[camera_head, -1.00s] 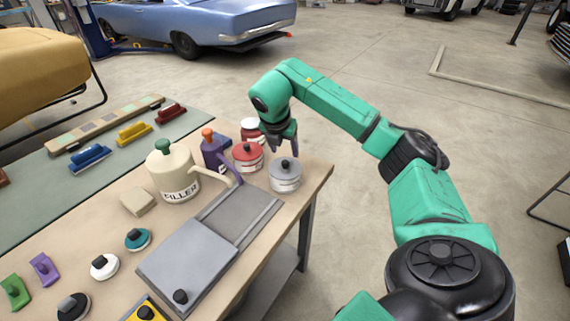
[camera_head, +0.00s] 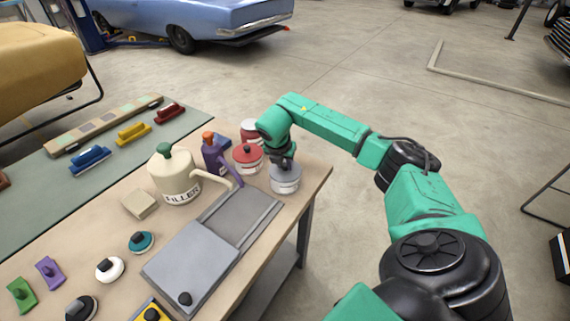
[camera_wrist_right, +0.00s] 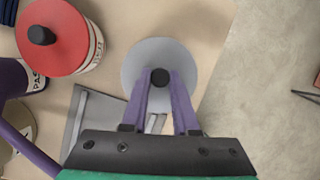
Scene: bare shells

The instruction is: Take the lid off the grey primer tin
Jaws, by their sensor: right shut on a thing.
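The grey primer tin (camera_head: 286,185) stands upright near the right edge of the bench, with its grey lid (camera_wrist_right: 143,63) on it. The lid has a black knob (camera_wrist_right: 160,77) in its middle. My right gripper (camera_head: 284,162) is over the tin, pointing down. In the right wrist view its two purple fingers (camera_wrist_right: 160,84) are shut on the knob, one on each side. My left gripper is not in view.
A red-lidded tin (camera_head: 247,157) stands just left of the grey tin, with another red tin (camera_head: 250,131) behind. A purple spouted can (camera_head: 214,152) and the cream filler can (camera_head: 174,178) stand further left. A grey tray (camera_head: 235,222) lies in front. Open floor is to the right.

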